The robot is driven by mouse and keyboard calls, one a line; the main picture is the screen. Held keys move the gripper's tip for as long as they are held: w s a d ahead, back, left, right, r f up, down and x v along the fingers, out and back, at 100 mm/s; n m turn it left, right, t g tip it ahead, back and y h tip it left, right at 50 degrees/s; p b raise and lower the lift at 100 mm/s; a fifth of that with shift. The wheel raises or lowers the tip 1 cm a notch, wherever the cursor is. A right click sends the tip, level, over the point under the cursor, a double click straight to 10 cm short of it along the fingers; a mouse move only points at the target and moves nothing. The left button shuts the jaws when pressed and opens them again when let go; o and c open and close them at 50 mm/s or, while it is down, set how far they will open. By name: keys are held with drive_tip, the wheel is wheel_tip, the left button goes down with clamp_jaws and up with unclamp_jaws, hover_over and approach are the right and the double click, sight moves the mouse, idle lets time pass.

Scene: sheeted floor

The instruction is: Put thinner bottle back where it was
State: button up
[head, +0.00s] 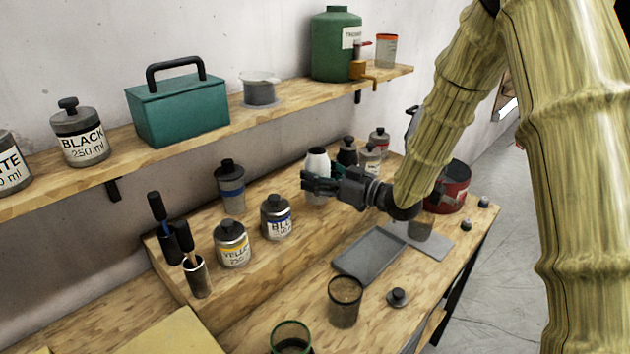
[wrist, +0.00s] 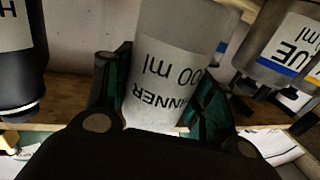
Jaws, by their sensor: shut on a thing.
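A blue-labelled bottle (head: 277,217) and a yellow one (head: 232,244) stand to the left; a dark bottle (head: 347,152) is close on the right. A grey tray (head: 370,252) and a cup (head: 345,301) occupy the lower bench. A shelf (head: 300,112) runs above.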

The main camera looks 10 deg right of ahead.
drive_tip(key=shift+w+a+r, duration=0.1)
drive_tip(key=shift+w+a, duration=0.05)
drive_tip(key=shift+w, duration=0.2)
drive_tip(key=shift+w+a+f+p, duration=0.1)
drive_tip(key=shift+w+f+p, duration=0.1)
drive_tip(key=shift+p, duration=0.1)
wheel_tip(320, 180, down, 3)
drive_tip(key=shift+w+r+p, duration=0.1)
drive_tip(key=shift+r+p, duration=0.1)
drive_tip(key=shift+p, duration=0.35)
drive_tip(key=shift+f, duration=0.35)
drive_tip(key=shift+f, duration=0.2)
drive_tip(key=o, duration=1.3)
drive_tip(key=shift+o, duration=0.2)
drive_tip(key=shift+r, duration=0.2)
drive_tip(key=b+v, duration=0.4)
drive_tip(key=v, duration=0.8)
